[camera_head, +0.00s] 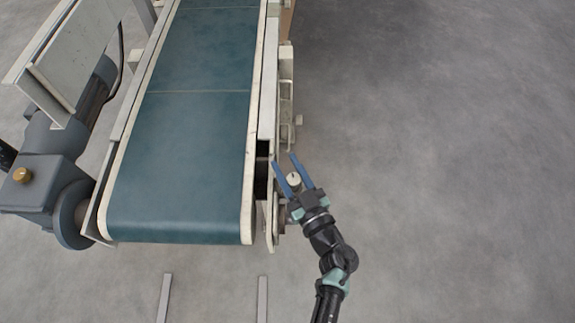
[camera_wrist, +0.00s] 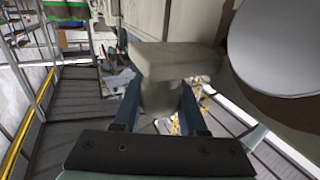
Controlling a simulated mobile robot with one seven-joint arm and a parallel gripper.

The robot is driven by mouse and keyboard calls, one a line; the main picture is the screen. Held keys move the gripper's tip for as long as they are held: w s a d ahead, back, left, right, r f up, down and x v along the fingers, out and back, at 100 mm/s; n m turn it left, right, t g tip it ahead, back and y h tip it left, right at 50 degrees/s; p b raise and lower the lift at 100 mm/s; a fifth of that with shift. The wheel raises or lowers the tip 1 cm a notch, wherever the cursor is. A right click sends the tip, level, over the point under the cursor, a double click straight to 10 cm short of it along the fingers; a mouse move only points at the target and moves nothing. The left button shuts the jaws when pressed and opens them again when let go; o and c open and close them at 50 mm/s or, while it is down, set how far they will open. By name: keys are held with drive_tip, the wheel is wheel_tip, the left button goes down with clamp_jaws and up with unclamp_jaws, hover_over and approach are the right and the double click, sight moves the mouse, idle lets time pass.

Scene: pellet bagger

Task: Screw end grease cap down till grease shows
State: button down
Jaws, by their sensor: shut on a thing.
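The grease cap (camera_head: 293,179) is a small pale round cap at the near right end of the conveyor, beside the side frame. My gripper (camera_head: 285,161) reaches it from the near right, with one blue finger on either side. In the wrist view a beige-grey cap with a wide top and narrower body (camera_wrist: 165,62) sits between the two dark blue fingers of my gripper (camera_wrist: 160,88). The fingers are shut on its narrower lower part. No grease can be made out; the fingers and the cap's wide top hide much of the lower part.
The teal conveyor belt (camera_head: 180,150) and its pale side frame (camera_head: 268,90) lie left of my arm. A grey gearmotor (camera_head: 45,185) stands at the far left. A large pale round part (camera_wrist: 280,45) is close on the right in the wrist view. Floor to the right (camera_head: 450,160) is clear.

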drive_tip(key=shift+m+h, duration=0.4)
drive_tip(key=shift+h, duration=0.1)
drive_tip(key=shift+d+m+t+h, duration=0.15)
drive_tip(key=shift+m+t+h, duration=0.35)
drive_tip(key=shift+h, duration=0.3)
drive_tip(key=shift+d+f+m+t+h+b, duration=0.15)
drive_tip(key=shift+m+h+b, duration=0.25)
drive_tip(key=shift+h, duration=0.2)
drive_tip(key=shift+d+f+m+t+h+b, duration=0.15)
drive_tip(key=shift+m+h+b, duration=0.25)
drive_tip(key=shift+h, duration=0.2)
drive_tip(key=m+h+b, duration=0.1)
drive_tip(key=b, duration=0.1)
drive_tip(key=h+b, duration=0.1)
drive_tip(key=b, duration=0.2)
drive_tip(key=shift+d+f+m+h, duration=0.1)
drive_tip(key=shift+d+m+h, duration=0.1)
drive_tip(key=shift+m+h, duration=0.2)
drive_tip(key=shift+d+h+b, duration=0.1)
drive_tip(key=shift+h+b, duration=0.2)
drive_tip(key=shift+b, duration=0.55)
drive_tip(key=shift+m+b, duration=0.4)
drive_tip(key=shift+w+r+h+b, duration=0.1)
drive_tip(key=shift+r+h+b, duration=0.2)
drive_tip(key=shift+h+b, duration=0.3)
drive_tip(key=shift+c, duration=2.3)
unclamp_jaws()
drive_tip(key=shift+r, duration=0.1)
